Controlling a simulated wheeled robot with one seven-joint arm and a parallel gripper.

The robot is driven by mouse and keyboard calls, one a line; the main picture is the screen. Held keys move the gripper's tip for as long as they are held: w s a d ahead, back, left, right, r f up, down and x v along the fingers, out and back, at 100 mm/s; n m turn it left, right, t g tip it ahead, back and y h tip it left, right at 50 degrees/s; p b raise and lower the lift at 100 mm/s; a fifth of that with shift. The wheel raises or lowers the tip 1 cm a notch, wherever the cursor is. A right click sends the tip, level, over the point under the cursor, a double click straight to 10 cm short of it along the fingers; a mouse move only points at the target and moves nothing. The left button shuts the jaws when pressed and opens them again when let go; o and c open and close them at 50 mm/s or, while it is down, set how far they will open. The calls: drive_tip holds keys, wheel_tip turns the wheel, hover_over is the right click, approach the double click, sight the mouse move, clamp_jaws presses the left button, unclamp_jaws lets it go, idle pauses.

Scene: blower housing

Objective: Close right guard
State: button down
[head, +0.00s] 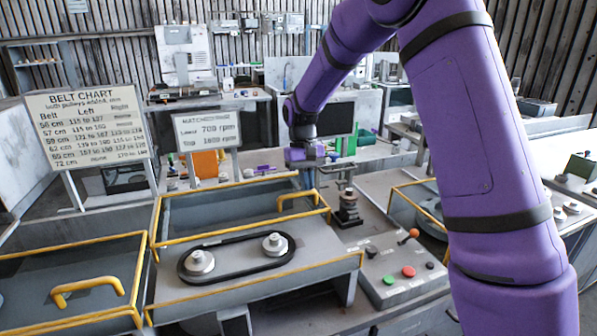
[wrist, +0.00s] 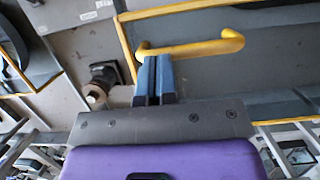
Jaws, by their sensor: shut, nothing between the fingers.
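The guard with a grey panel and yellow rim (head: 228,208) stands raised behind a black belt (head: 235,257) on two pulleys, which lie exposed. Its yellow bar handle (head: 300,200) is at its upper right; the handle also shows in the wrist view (wrist: 195,48). My gripper (wrist: 152,62) is shut and empty, with its blue fingertips at the left end of the handle. They overlap the handle in the wrist view; I cannot tell whether they touch it. In the head view my wrist (head: 303,153) is above and behind the handle, and the fingertips are hard to make out.
Another yellow-rimmed guard with a handle (head: 88,288) lies at left. A control panel with red and green buttons and an orange-knobbed lever (head: 405,272) stands at right. A dark post fixture (head: 347,208) is close beside the raised guard. Signs (head: 90,125) stand behind.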

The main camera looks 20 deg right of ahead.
drive_tip(key=s, duration=1.5)
drive_tip(key=shift+s, duration=0.15)
